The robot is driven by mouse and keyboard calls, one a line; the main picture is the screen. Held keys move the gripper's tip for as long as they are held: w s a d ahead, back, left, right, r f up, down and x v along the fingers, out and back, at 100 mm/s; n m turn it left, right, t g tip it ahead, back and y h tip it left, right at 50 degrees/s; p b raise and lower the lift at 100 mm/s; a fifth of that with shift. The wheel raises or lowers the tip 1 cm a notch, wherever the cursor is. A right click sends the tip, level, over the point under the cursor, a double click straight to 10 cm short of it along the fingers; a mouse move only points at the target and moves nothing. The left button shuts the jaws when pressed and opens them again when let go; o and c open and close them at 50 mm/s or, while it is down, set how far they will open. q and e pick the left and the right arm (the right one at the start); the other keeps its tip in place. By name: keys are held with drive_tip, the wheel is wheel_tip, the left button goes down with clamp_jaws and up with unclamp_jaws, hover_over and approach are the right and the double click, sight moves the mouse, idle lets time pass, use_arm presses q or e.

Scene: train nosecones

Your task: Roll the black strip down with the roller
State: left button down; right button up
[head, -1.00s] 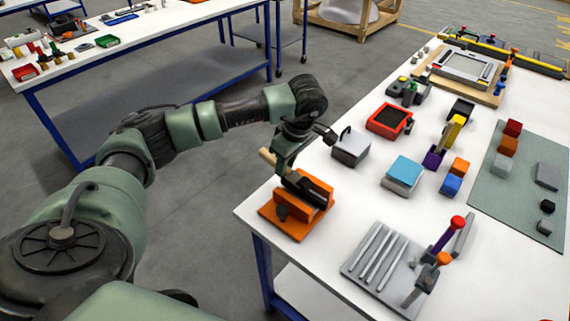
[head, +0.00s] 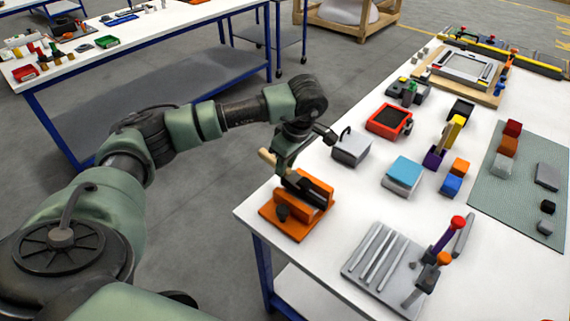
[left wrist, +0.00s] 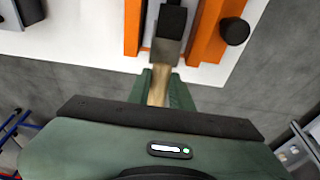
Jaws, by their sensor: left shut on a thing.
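My left gripper (head: 281,163) is shut on the wooden handle (head: 266,156) of the roller, above the near left edge of the white table. In the left wrist view the handle (left wrist: 159,88) lies between the green fingers, and the roller's dark head (left wrist: 172,20) points away over the orange fixture (left wrist: 210,35). In the head view the orange fixture (head: 316,190) stands at the table's edge with a dark piece along it. I cannot tell the black strip apart from the roller head there, nor whether they touch. My right gripper is out of view.
A grey block with a hook (head: 351,147) stands just behind the fixture. A grooved grey plate (head: 377,258) with upright colored-knob tools lies to the front right. A blue-topped block (head: 403,174) and a red tray (head: 389,121) stand farther back. The white table is bare between fixture and plate.

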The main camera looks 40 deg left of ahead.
use_arm(q)
drive_tip(key=shift+d, duration=0.2)
drive_tip(key=shift+d, duration=0.35)
drive_tip(key=shift+r, duration=0.1)
idle(0.5)
drive_tip(key=shift+d, duration=0.2)
idle(0.3)
drive_tip(key=shift+s+d, duration=0.1)
drive_tip(key=shift+d, duration=0.3)
drive_tip(key=shift+b, duration=0.5)
idle(0.7)
drive_tip(key=shift+d, duration=0.3)
idle(0.4)
drive_tip(key=shift+d, duration=0.2)
